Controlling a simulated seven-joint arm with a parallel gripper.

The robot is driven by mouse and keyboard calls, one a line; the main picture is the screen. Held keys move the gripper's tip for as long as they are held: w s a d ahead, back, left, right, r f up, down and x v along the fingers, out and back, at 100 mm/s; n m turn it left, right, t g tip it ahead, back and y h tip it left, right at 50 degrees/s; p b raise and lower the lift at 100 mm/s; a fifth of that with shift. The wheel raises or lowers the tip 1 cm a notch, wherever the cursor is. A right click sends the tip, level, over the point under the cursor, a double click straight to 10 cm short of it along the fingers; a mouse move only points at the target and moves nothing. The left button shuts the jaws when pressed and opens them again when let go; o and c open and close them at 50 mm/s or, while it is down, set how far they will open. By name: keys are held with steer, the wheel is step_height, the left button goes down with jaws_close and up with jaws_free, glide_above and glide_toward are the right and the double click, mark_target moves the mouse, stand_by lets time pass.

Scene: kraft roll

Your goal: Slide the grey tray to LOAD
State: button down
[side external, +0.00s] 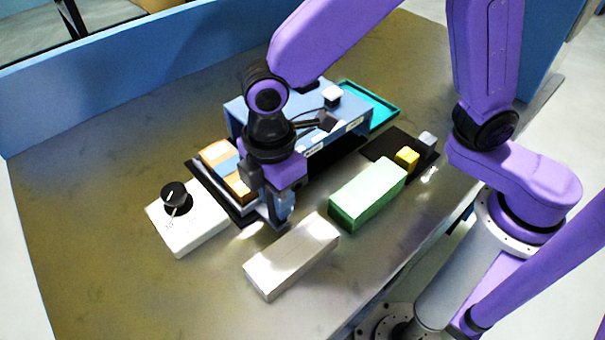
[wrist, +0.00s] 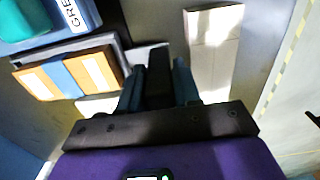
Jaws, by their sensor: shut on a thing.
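The grey tray (side external: 212,184) lies over a dark strip left of the blue housing, with orange-and-blue boxes (side external: 222,158) in it. In the wrist view the tray's grey rim (wrist: 68,47) shows beside the boxes. My gripper (side external: 280,212) is low at the tray's near right end. In the wrist view its fingers (wrist: 158,88) are shut on a narrow dark piece that looks like the tray's handle; the join to the tray is partly hidden. No LOAD mark is readable.
The blue housing (side external: 350,133) carries small white labels; one reads "GRE" in the wrist view. A white box with a black knob (side external: 187,222) stands left. A pale block (side external: 291,256) and a green block (side external: 367,194) stand near the front. A teal tray (side external: 378,107) lies behind.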

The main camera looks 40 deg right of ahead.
steer(key=shift+a, duration=0.55)
steer(key=shift+r, duration=0.1)
steer(key=c, duration=1.2)
jaws_free()
steer(key=shift+a, duration=0.1)
steer(key=shift+o, duration=0.2)
steer(key=shift+r, duration=0.3)
step_height(320, 180, up, 17)
steer(key=shift+f, duration=0.15)
